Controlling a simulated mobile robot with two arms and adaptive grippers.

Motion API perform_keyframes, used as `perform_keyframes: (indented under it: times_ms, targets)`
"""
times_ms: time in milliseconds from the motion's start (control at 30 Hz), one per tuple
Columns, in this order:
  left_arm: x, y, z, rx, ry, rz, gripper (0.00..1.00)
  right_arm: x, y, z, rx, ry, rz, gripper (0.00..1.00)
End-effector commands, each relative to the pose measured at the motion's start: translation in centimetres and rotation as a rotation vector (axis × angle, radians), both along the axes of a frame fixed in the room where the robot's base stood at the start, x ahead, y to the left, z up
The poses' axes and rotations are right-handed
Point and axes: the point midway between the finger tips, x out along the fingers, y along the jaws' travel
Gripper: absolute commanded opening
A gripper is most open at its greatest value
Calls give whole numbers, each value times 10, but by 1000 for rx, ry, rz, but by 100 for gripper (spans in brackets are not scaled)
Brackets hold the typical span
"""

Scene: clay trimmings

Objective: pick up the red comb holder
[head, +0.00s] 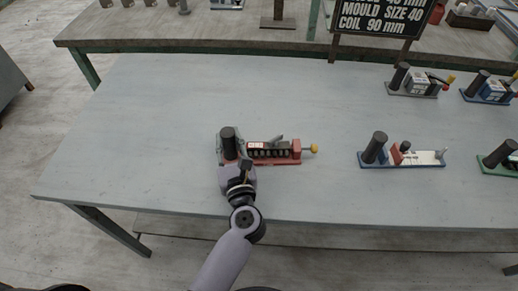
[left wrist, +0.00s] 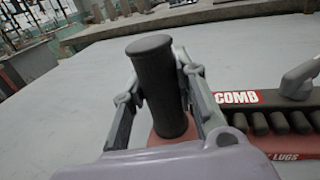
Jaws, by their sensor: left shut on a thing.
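The red comb holder (head: 296,152) stands near the front middle of the grey table. It has an upright dark cylindrical handle (head: 229,142) at its left end, a row of dark teeth and a yellow knob at its right end. My left gripper (head: 234,163) reaches it from the front. In the left wrist view its two fingers close on both sides of the handle (left wrist: 155,65), and the COMB label (left wrist: 237,97) shows to the right. The holder appears to rest on the table; its underside is hidden. My right gripper is not in view.
A blue-based holder (head: 405,160) with a white body stands to the right, and a green-based one (head: 497,168) at the right edge. Others (head: 418,85) stand behind them. A black sign (head: 382,15) is at the back. The table's left side is clear.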

Motion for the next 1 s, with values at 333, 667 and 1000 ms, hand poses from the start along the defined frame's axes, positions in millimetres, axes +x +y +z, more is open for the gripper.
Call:
perform_keyframes:
  times_ms: [333, 667, 1000]
  targets:
    - [0, 0, 1, -1, -3, 0, 0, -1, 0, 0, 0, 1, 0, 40]
    - [0, 0, 24, -3, -3, 1, 0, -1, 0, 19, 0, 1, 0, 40]
    - [0, 0, 83, -4, -4, 1, 0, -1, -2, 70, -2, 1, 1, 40]
